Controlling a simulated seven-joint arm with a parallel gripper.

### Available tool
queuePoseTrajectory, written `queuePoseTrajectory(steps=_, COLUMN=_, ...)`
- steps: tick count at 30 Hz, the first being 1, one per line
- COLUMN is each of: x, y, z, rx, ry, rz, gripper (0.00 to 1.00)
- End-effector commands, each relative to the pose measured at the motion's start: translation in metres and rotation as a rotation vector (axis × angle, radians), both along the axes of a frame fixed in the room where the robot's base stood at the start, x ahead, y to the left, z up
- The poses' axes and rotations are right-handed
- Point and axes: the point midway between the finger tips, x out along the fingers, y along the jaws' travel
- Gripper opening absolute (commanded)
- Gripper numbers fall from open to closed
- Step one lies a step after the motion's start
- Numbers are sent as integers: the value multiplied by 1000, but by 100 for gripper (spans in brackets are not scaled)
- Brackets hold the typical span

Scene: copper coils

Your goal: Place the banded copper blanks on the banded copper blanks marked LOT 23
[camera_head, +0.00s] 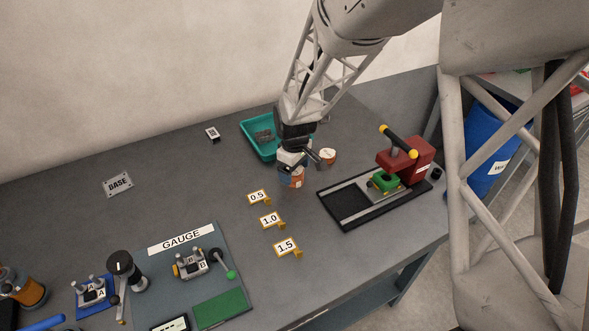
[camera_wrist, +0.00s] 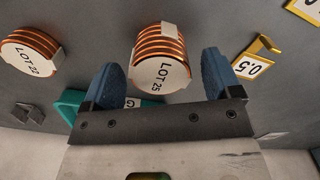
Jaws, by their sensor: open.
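A banded copper coil stack (camera_wrist: 160,45) with a white end label stands in the wrist view; its label reads LOT 25 or LOT 23, I cannot tell which. It also shows in the head view (camera_head: 291,181), partly hidden under my gripper. A second banded copper coil (camera_wrist: 33,45), with a label like LOT 22 or LOT 20, lies to the left in the wrist view, and it shows right of my gripper in the head view (camera_head: 328,157). My gripper (camera_wrist: 162,78) is open, its blue fingertips on either side of the first stack. I cannot tell whether they touch it.
A teal tray (camera_head: 251,131) holding a dark object stands behind my gripper. A red and green press on a black base (camera_head: 343,213) stands to the right. Yellow-framed cards 0.5 (camera_head: 257,197), 1.0 (camera_head: 270,220) and 1.5 (camera_head: 286,246) stand in front. A GAUGE station (camera_head: 181,239) is front left.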

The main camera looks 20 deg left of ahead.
Motion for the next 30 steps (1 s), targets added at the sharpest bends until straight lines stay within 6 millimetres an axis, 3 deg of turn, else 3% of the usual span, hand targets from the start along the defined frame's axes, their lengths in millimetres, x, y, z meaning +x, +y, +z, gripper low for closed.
queuePoseTrajectory(steps=8, x=0, y=0, z=17, rx=2, ry=-2, rz=0, gripper=84)
queuePoseTrajectory(steps=24, x=0, y=0, z=98, rx=1, ry=-3, rz=0, gripper=84)
queuePoseTrajectory(steps=30, x=0, y=0, z=116, rx=1, ry=-1, rz=0, gripper=84)
